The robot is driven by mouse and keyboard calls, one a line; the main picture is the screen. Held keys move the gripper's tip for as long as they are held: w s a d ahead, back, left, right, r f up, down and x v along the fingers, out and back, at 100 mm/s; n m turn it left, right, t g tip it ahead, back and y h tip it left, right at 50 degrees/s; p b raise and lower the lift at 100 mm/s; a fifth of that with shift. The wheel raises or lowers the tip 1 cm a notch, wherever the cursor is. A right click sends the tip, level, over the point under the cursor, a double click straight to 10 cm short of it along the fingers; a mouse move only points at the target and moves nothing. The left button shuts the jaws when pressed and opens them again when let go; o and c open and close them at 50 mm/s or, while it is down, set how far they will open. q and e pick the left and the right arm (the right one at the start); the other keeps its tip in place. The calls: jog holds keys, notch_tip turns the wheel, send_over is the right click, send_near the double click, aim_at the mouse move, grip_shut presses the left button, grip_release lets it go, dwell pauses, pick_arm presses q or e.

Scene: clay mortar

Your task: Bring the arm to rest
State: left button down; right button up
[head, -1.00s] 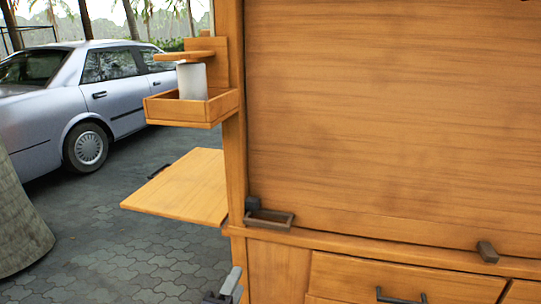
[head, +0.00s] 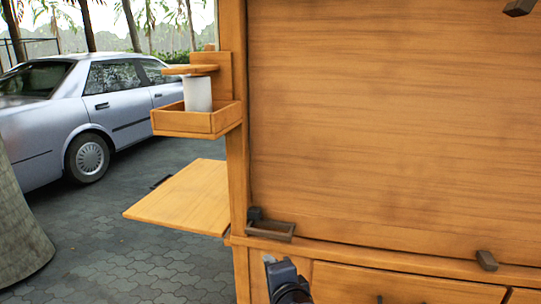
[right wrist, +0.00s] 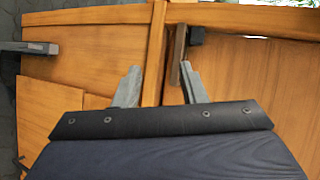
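In the head view a dark gripper (head: 283,278) reaches up from the bottom edge, in front of the cabinet's lower left corner. I take it to be my right one; its fingers are not clear there. In the right wrist view my right gripper (right wrist: 159,86) has its two grey fingers well apart, with nothing held between them. The cabinet's wooden edge (right wrist: 153,50) and a dark catch (right wrist: 178,55) lie beyond the fingertips. I cannot tell whether either finger touches them. I cannot make out my left gripper in either view.
The wooden cabinet (head: 390,130) fills the right. A small dark tray-like bracket (head: 270,230) sits on its ledge. At left, a wooden box (head: 185,122) holds a white cylinder (head: 198,93), above a fold-out shelf (head: 185,200). A grey bar (right wrist: 35,48) at the wrist view's left is unclear.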

jog(key=s+d+r+n+g+y, duration=0.2)
jog(key=s+d+n+y, duration=0.15)
jog(key=d, duration=0.35)
jog(key=s+d+f+n+g+h, duration=0.1)
jog(key=s+d+f+n+g, duration=0.2)
jog(key=s, duration=0.4)
jog(key=s+d+f+n+g+h, duration=0.1)
jog(key=s+d+f+n, duration=0.2)
jog(key=s+d, duration=0.35)
jog(key=s+d+f+n+g+h, duration=0.1)
jog(key=s+d+f+n, duration=0.25)
jog(key=s, duration=0.35)
notch_tip(320, 180, up, 18)
jog(key=p, duration=1.7)
jog(key=shift+s+d+f+g, duration=0.15)
jog(key=shift+s+d+g, duration=0.05)
jog(key=shift+g, duration=0.2)
jog(key=shift+h, duration=0.25)
